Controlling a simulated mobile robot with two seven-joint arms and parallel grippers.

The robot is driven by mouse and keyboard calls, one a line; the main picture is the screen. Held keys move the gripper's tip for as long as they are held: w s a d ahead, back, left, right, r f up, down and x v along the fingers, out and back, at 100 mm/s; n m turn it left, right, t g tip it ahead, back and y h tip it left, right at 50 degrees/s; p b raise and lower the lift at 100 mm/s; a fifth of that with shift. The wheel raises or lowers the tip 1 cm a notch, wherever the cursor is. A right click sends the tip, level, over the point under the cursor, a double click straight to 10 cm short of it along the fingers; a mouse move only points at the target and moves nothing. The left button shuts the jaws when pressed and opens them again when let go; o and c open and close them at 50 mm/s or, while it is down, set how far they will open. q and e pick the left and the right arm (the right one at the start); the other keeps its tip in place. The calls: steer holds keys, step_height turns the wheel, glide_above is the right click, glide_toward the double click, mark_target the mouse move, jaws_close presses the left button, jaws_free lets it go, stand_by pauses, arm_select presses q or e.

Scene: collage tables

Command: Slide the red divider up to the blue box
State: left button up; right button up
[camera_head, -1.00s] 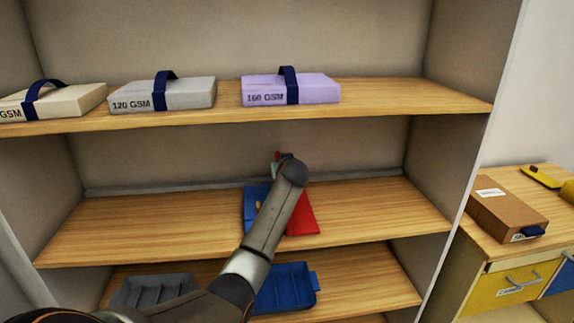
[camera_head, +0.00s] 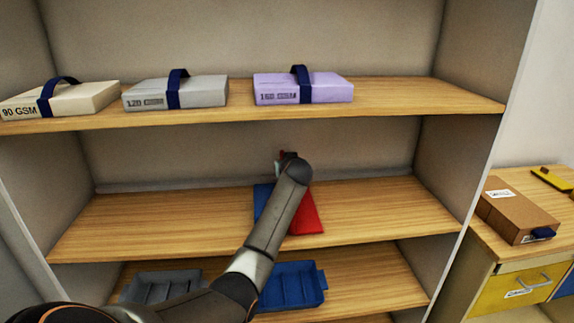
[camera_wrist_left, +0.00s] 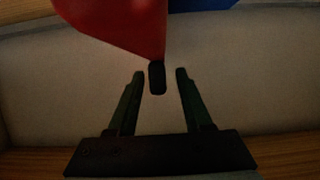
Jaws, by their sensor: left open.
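The red divider (camera_head: 308,215) stands on the middle shelf, partly hidden behind my left arm. The blue box (camera_head: 262,198) is just left of it, also partly covered by the arm. My left gripper (camera_head: 287,157) is at the far end of that arm, mostly hidden by its wrist. In the left wrist view, the divider (camera_wrist_left: 120,20) fills the top, with the blue box (camera_wrist_left: 207,3) beside it at the top edge. A dark tab (camera_wrist_left: 157,77) below the divider lies between the fingertips of my open left gripper (camera_wrist_left: 160,75), with gaps on both sides. My right gripper is not in view.
The middle shelf (camera_head: 150,220) is bare to the left and right. The shelf above (camera_head: 400,95) holds strapped paper packs. Grey (camera_head: 160,286) and blue (camera_head: 293,283) trays sit on the shelf below. A side table with a brown box (camera_head: 517,210) stands at right.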

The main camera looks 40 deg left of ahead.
arm_select(q)
steer(key=shift+d, duration=0.1)
steer(key=b+v, duration=0.1)
steer(key=v, duration=1.1)
steer(key=shift+s+d, duration=0.15)
steer(key=shift+s, duration=0.1)
stand_by(0.4)
